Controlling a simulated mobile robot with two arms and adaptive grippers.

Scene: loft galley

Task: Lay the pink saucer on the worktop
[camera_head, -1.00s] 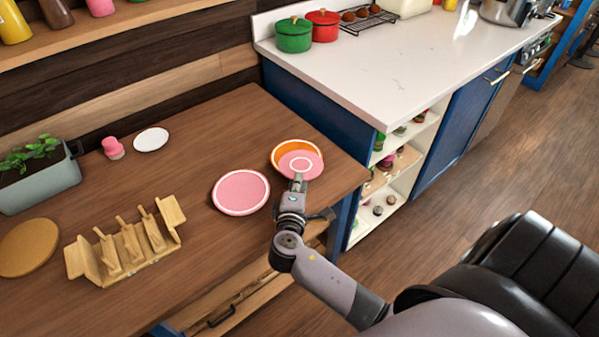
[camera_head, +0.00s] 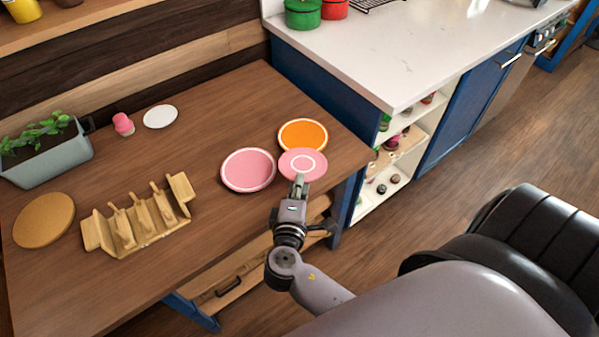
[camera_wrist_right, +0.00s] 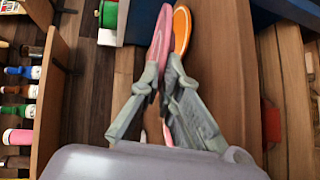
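The pink saucer (camera_head: 291,169), with a white ring in its middle, is held by its near rim in my right gripper (camera_head: 299,183). In the right wrist view, the right fingers (camera_wrist_right: 162,76) are closed on the edge of the pink saucer (camera_wrist_right: 160,40). The saucer appears just in front of the orange plate (camera_head: 303,135), which it slightly overlaps in the head view; its height above the wooden table (camera_head: 225,110) is hard to tell. The white worktop (camera_head: 400,55) lies beyond, at upper right. My left gripper is not in view.
A larger pink plate (camera_head: 248,169) lies left of the held saucer. A wooden rack (camera_head: 140,222), a round board (camera_head: 44,220), a planter (camera_head: 50,160) and a white saucer (camera_head: 160,117) stand farther left. Green (camera_head: 302,14) and red (camera_head: 335,9) pots stand on the worktop's back edge.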

